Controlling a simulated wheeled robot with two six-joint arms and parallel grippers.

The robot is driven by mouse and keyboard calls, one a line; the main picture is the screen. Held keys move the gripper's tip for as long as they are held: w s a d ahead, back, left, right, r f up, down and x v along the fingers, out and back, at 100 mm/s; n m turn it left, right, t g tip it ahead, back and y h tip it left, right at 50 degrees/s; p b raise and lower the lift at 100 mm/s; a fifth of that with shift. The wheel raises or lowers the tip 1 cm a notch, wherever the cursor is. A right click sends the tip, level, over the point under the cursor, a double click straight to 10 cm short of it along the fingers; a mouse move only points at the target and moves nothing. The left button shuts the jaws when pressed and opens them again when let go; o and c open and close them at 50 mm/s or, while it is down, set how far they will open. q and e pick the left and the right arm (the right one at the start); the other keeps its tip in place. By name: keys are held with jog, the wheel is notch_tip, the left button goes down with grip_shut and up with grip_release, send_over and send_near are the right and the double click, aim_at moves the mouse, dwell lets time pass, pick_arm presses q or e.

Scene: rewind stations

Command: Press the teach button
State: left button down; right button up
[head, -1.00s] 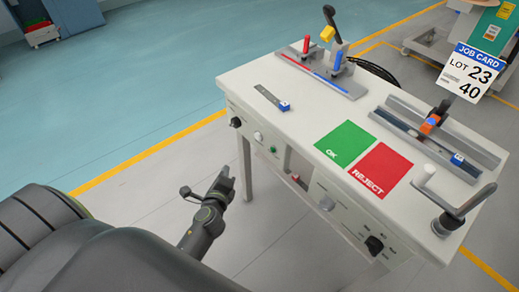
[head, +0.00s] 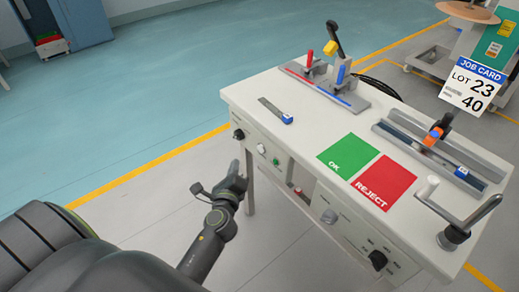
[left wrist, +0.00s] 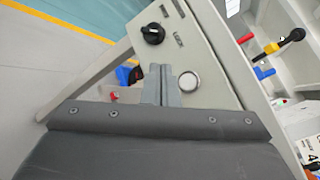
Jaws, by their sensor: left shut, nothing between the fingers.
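The bench's front panel (head: 350,232) carries a black knob (head: 238,134), a pale round button (head: 260,148) and a small green button (head: 275,161) toward its left end. No teach label is readable, so I cannot tell which control is the teach button. My left gripper (head: 238,170) is shut and empty, in front of the panel's left end. In the left wrist view the fingers (left wrist: 160,84) point at the panel, beside a pale round button (left wrist: 189,81) and below a black knob (left wrist: 152,33). Contact cannot be seen. My right gripper is not in view.
The bench top holds a green OK pad (head: 347,153), a red REJECT pad (head: 384,183), a crank (head: 454,235) and slide rails. A recess below the top holds a small red item (head: 297,190). Open floor (head: 140,213) lies left of the bench.

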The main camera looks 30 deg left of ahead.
aim_at(260, 149)
pick_arm(q)
jog(key=w+d, duration=0.2)
jog(key=w, duration=0.3)
jog(key=shift+w+d+b, duration=0.2)
jog(key=shift+w+b, duration=0.1)
jog(key=shift+w, duration=0.1)
dwell(1.1)
jog(key=shift+w, duration=0.1)
dwell(0.6)
jog(key=shift+w+d, duration=0.15)
jog(key=shift+w, duration=0.15)
jog(key=shift+w+d, duration=0.15)
jog(key=shift+w, duration=0.2)
dwell(0.6)
jog(key=shift+s, duration=0.1)
jog(key=shift+s+a, duration=0.3)
jog(key=shift+s, duration=0.35)
